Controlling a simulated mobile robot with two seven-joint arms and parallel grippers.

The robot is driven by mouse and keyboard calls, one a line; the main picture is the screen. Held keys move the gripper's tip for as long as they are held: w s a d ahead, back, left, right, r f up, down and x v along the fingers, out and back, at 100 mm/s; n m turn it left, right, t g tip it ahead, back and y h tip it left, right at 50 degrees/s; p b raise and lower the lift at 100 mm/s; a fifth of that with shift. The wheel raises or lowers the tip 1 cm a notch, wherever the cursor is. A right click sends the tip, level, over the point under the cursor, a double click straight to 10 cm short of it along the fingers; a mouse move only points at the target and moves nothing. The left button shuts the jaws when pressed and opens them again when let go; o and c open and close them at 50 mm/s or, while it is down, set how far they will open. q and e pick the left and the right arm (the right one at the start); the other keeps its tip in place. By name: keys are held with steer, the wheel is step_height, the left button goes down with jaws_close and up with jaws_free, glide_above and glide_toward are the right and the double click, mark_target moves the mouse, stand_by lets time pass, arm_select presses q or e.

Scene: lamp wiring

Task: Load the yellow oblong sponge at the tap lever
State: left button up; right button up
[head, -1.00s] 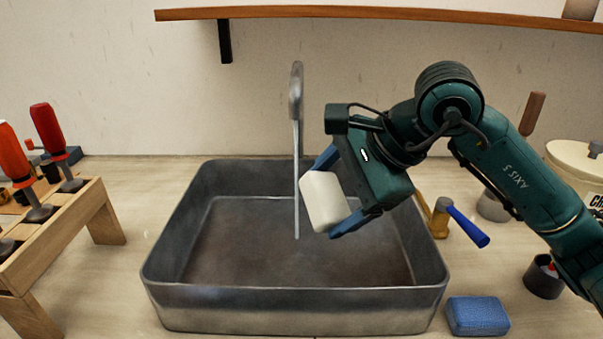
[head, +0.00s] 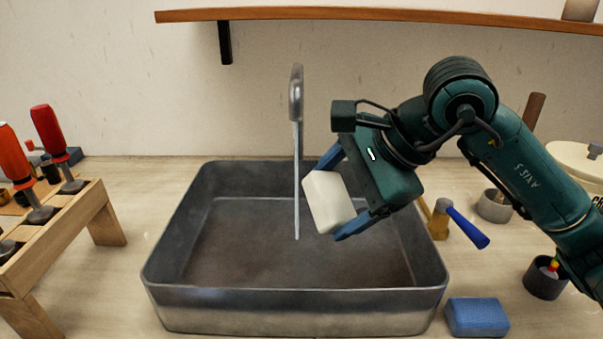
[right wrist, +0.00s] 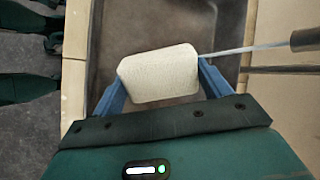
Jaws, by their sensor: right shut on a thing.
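My right gripper (head: 338,203) is shut on a cream-white oblong block (head: 328,203), which looks like a sponge; no plainly yellow sponge shows. It holds the block tilted above the basin, just right of the thin water stream (head: 297,185). The right wrist view shows the block (right wrist: 160,74) between the two blue fingers, with the stream meeting or passing behind its corner; I cannot tell whether they touch. The grey tap (head: 296,95) stands over the basin; no separate lever can be made out. My left gripper is not in view.
The grey metal basin (head: 295,300) fills the middle of the counter. A blue sponge (head: 477,316) lies at its front right. A blue-handled hammer (head: 466,228) and a dark cup (head: 544,280) are to the right. A wooden tool rack (head: 75,225) stands left. A shelf (head: 380,15) runs above.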

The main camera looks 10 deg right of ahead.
steer(key=shift+s+d+r+p, duration=0.25)
steer(key=shift+s+r, duration=0.55)
steer(key=shift+s, duration=0.15)
steer(key=shift+s+d+r+p, duration=0.2)
steer(key=shift+s+r, duration=0.55)
steer(key=shift+s, duration=0.15)
